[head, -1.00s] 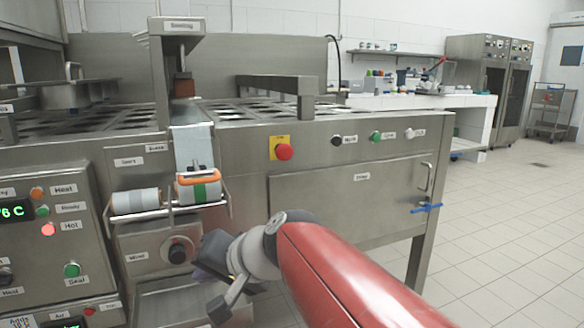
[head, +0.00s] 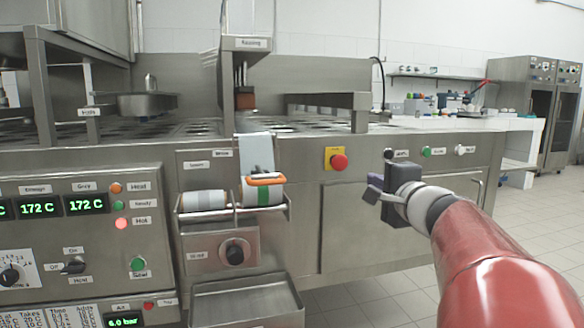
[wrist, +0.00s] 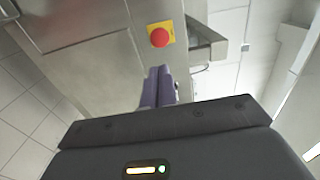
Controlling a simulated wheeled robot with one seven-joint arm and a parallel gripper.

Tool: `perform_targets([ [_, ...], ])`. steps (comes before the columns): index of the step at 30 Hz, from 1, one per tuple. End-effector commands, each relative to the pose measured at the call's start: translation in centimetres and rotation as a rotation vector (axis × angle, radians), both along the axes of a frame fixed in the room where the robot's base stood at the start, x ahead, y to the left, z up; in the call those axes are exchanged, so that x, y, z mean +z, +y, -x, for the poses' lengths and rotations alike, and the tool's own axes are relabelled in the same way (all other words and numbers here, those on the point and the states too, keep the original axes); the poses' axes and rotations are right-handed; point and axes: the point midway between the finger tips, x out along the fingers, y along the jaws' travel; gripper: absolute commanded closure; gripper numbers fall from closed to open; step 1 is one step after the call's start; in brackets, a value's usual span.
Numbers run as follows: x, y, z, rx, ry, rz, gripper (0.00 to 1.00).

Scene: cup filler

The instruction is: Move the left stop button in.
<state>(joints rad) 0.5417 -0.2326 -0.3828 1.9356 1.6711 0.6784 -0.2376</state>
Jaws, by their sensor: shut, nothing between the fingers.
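The red stop button (head: 339,162) sits on a yellow square plate on the steel front of the machine, right of the film rolls. In the wrist view the red button (wrist: 159,37) and its yellow plate lie beyond my fingertips, slightly above them in the picture. My gripper (head: 371,189) is right of the button and a little lower in the head view, apart from it. Its purple fingers (wrist: 159,84) are shut together with nothing between them. How far the button stands out from its plate is too small to tell.
A film roll (head: 204,201) and an orange-handled piece (head: 266,181) hang left of the button. A green button (head: 427,152) and a white button (head: 460,150) are on the panel to the right. A steel tray (head: 246,302) juts out below left.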

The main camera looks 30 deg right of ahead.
Motion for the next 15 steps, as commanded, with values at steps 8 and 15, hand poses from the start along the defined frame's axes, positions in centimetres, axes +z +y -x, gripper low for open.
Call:
perform_targets([
  [8, -0.1, -0.5, -2.5, 0.002, 0.004, -0.001, 1.00],
  [15, 0.0, -1.7, -7.5, 0.004, 0.004, 0.000, 1.00],
])
